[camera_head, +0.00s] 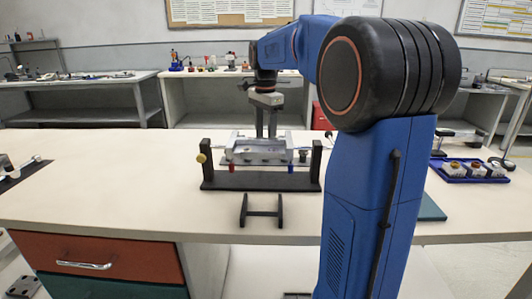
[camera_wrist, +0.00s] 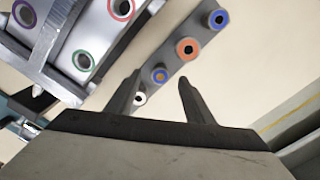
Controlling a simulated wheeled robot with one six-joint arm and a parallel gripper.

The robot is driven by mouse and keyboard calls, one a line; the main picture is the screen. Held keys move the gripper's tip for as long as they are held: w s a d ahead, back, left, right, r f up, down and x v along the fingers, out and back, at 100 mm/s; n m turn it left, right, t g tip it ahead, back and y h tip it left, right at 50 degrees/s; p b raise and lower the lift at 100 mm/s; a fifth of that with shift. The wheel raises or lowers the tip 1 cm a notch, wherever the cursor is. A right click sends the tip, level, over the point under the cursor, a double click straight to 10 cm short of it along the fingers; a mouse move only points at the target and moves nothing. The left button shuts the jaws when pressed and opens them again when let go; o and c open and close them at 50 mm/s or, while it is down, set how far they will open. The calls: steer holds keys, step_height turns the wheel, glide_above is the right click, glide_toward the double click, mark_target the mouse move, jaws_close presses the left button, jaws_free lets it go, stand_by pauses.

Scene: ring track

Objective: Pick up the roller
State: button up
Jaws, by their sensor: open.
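My gripper (camera_wrist: 159,76) is open, pointing down over the bench, with its two dark fingers apart. In the head view my gripper (camera_head: 266,125) hangs behind a metal fixture. The small blue-ringed piece appears between the fingers; nothing is seen gripped. I cannot tell which piece is the roller. The head view mostly hides this bar behind the fixture.
The metal fixture (camera_wrist: 55,50) with coloured-ring holes lies close left of my fingers. In the head view a black frame (camera_head: 262,181) stands before it, with a small black stand (camera_head: 262,213) in front. A blue tray (camera_head: 468,176) is at right.

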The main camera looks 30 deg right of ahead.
steer(key=shift+f, duration=2.75)
steer(key=shift+d, duration=0.1)
steer(key=c, duration=1.2)
